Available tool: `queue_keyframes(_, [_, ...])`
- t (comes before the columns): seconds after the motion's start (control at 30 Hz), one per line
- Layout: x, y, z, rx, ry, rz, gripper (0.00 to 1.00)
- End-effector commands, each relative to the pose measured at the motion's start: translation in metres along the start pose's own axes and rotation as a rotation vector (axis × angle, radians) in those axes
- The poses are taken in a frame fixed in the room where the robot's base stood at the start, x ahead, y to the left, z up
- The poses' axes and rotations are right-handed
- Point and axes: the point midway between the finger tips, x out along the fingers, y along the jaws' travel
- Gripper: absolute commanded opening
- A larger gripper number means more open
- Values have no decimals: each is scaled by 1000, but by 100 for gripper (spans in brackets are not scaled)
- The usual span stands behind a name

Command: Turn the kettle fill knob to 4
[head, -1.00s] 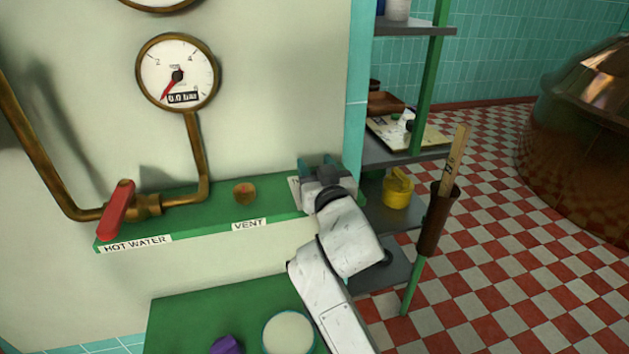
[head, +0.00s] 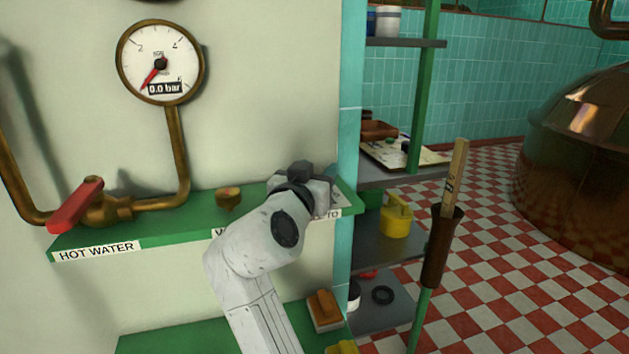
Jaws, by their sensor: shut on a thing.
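My gripper (head: 303,180) is at the right end of the green shelf (head: 160,222) on the wall, shown from behind its wrist. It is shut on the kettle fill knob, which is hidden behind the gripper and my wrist. The scale around the knob is mostly covered too, so I cannot read its setting. A white label (head: 328,214) ending in "TO" shows just below the gripper. The round gauge (head: 160,62) on the wall reads 0.0 bar.
Left on the same shelf are a brass vent knob (head: 228,198) and a red hot water lever (head: 76,205). To the right stand a rack with a yellow can (head: 397,216), a holder with a wooden handle (head: 440,245) and a large copper kettle (head: 575,150).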

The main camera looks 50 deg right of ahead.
Motion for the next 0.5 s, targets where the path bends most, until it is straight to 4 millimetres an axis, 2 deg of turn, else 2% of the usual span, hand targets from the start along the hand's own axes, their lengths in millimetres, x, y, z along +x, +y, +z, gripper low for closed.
queue_keyframes(0.47, [1, 0, 2, -3, -6, 11, 18])
queue_keyframes(0.5, [1, 0, 2, -3, -6, 11, 52])
